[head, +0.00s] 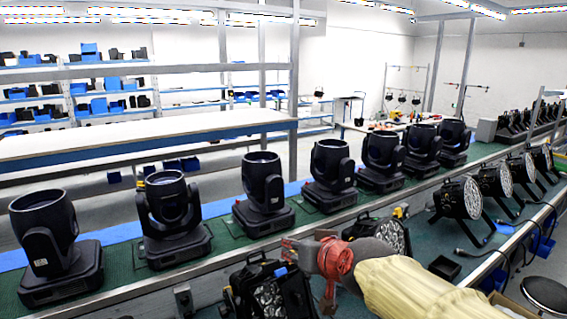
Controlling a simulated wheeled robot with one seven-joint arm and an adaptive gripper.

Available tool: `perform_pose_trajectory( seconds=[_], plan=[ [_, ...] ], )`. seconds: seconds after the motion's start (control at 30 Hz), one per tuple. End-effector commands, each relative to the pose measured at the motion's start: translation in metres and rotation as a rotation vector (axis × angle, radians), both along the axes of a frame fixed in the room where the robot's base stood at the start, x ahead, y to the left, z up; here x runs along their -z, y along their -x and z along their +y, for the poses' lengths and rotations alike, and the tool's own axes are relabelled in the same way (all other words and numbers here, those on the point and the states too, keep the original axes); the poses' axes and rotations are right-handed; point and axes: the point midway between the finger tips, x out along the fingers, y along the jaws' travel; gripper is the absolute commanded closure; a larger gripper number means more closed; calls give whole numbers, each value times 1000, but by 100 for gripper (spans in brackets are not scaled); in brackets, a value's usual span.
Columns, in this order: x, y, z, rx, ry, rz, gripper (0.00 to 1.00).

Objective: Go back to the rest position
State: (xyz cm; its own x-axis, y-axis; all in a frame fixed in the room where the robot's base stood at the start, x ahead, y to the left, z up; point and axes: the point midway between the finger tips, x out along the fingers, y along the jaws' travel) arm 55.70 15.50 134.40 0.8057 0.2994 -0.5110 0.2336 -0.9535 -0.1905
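My gripper (308,258) is at the lower middle of the head view, at the end of my arm in a cream sleeve with a red-orange wrist part. It is in front of or above a black par can (268,292) with an LED face; whether they touch is unclear. The fingers are small and partly lost against the dark par can, so their opening is unclear. Another par can (382,234) stands just behind my arm, partly hidden by it. More par cans (461,198) line the right side.
A row of black moving-head lights (262,190) stands on the green conveyor (225,245) beyond the metal rail. A white workbench (140,138) and shelves with blue bins are behind. A round black stool (545,293) and cables are at the lower right.

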Motion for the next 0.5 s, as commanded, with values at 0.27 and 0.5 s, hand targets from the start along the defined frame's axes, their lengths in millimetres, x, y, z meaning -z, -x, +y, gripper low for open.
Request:
perform_pose_trajectory(
  seconds=[0.27, 0.5],
  plan=[
    [74, 153, -94, 62, 144, 286, 70],
    [120, 241, -145, 158, 230, 462, 70]
  ],
)
